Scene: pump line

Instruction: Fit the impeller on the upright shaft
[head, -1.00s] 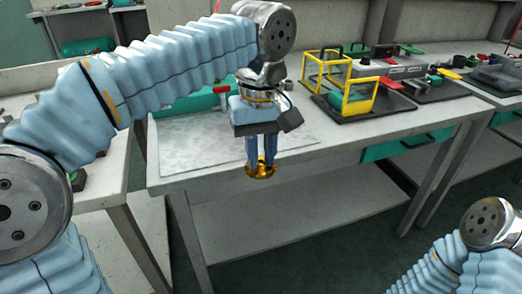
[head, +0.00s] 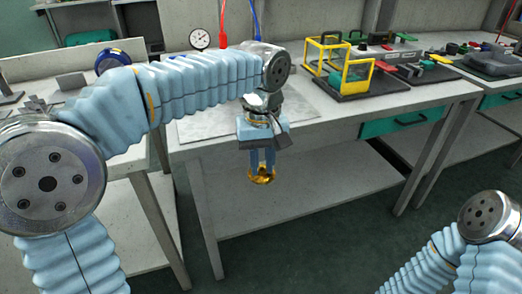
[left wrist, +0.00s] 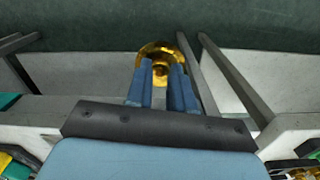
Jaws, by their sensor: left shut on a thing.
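The golden impeller (head: 261,178) is held between the fingertips of my left gripper (head: 262,165), in front of the table's front edge and below the level of its top. In the left wrist view the impeller (left wrist: 158,52) shows as a round gold disc with a central hub, and the blue fingers (left wrist: 158,82) are shut on it. I cannot make out the upright shaft; my left arm covers part of the table. My right arm shows at the lower right of the head view, but its gripper is out of view.
The table (head: 330,137) has a pale mat (head: 192,130) on it. A yellow-framed fixture (head: 357,75) on a black base stands to the right. A dial gauge (head: 200,39) and red and blue hoses are at the back. A side table at left holds a blue-rimmed round part (head: 112,57).

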